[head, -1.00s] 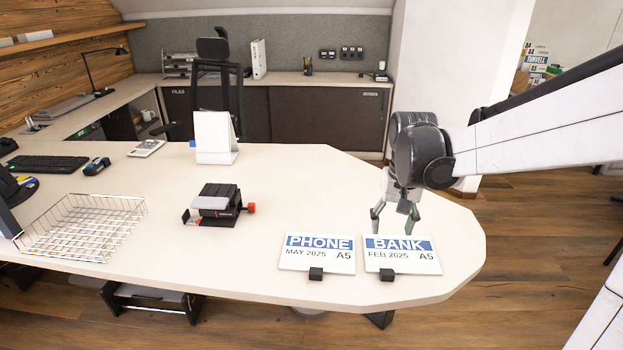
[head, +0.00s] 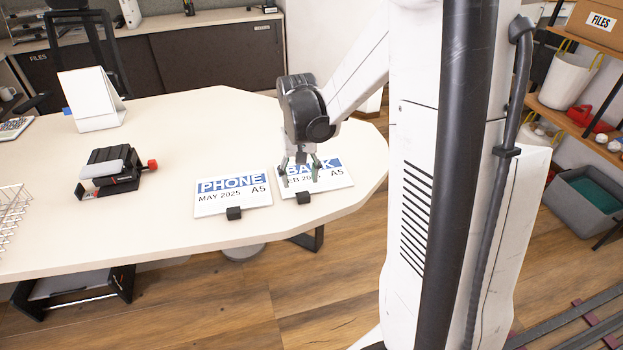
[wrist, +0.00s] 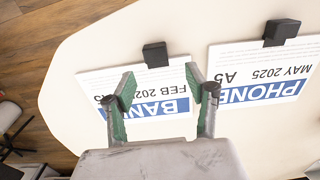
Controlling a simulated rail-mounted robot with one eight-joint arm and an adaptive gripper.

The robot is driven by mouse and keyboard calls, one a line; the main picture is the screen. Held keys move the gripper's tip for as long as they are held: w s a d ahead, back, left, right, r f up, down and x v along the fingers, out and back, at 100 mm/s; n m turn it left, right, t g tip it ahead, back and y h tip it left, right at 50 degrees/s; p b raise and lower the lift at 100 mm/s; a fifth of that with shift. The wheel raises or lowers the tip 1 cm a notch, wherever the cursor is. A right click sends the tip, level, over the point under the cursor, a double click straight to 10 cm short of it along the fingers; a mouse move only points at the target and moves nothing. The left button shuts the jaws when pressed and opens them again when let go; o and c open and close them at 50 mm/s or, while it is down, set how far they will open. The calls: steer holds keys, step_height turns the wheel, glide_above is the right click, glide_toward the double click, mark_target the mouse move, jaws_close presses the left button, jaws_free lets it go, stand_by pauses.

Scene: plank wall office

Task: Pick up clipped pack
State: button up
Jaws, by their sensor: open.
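Two white packs with blue title bands and black clips lie flat on the desk. The BANK pack (head: 326,181), marked FEB 2025, is at the right with its clip (head: 303,197) on the near edge. The PHONE pack (head: 226,200), marked MAY 2025, lies to its left with its own clip (head: 234,213). My gripper (head: 300,176) is over the BANK pack and hides part of its print. In the wrist view, the open, empty fingers (wrist: 162,88) straddle part of the BANK pack (wrist: 150,90), with its clip (wrist: 155,54) beyond the fingertips. Finger height above the pack is unclear.
The pale desk (head: 170,150) has its rounded edge right of the packs. A black device with a red knob (head: 112,168) and a white stand-up card (head: 92,100) stand farther left. A wire tray (head: 10,215) is at the left edge.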

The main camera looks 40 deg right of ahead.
mark_target(302, 192)
steer(key=f, duration=0.2)
steer(key=f+b, duration=0.1)
steer(key=f, duration=0.2)
steer(key=shift+s+d+f, duration=0.1)
steer(key=shift+d, duration=0.1)
jaws_close()
